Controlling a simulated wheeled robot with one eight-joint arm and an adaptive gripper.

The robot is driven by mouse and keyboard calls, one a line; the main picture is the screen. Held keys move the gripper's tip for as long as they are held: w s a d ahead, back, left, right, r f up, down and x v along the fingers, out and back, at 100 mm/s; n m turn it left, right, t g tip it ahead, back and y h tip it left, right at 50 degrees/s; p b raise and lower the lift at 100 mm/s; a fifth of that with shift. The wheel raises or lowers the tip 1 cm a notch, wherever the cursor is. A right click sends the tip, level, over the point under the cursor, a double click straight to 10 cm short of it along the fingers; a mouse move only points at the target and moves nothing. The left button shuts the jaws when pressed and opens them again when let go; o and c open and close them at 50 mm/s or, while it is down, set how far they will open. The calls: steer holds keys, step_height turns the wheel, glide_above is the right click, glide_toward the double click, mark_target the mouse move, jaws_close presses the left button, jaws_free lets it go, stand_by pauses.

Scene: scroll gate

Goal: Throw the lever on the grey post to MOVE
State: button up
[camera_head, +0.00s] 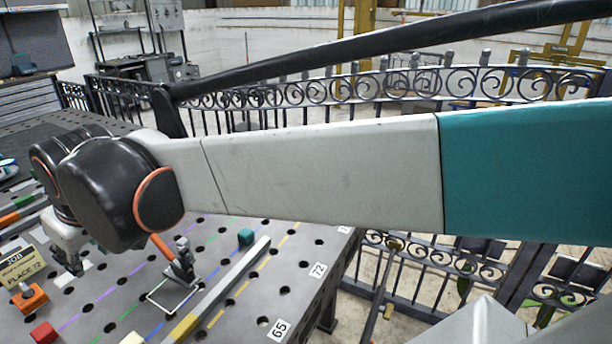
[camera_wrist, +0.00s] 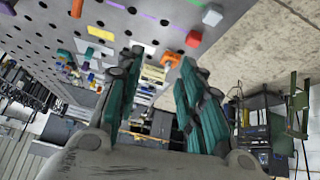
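The lever (camera_head: 159,246) is a slim orange handle leaning up and left from the small grey post (camera_head: 183,265) in the head view. The post stands on the perforated table near a white outlined square. The lever's upper end is partly hidden by my dark wrist joint. My gripper (camera_head: 76,268) hangs over the table, to the left of the post and apart from it, mostly hidden by my arm. In the wrist view my gripper (camera_wrist: 161,60) has its two teal fingers spread wide with nothing between them. I cannot make out the lever there.
A job sign (camera_head: 22,267), an orange block with a knob (camera_head: 30,299) and a red cube (camera_head: 43,333) are at the left. A scrollwork fence (camera_head: 290,97) stands behind.

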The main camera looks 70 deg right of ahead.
steer(key=shift+s+a+f, duration=0.3)
steer(key=shift+s+f, duration=0.15)
steer(key=shift+s, duration=0.1)
steer(key=shift+s+a+f, duration=0.3)
steer(key=shift+s+f, duration=0.1)
steer(key=shift+s, duration=0.15)
steer(key=s+a+f, duration=0.2)
steer(key=s+f, duration=0.4)
steer(key=s, duration=0.4)
steer(key=shift+f+m, duration=0.3)
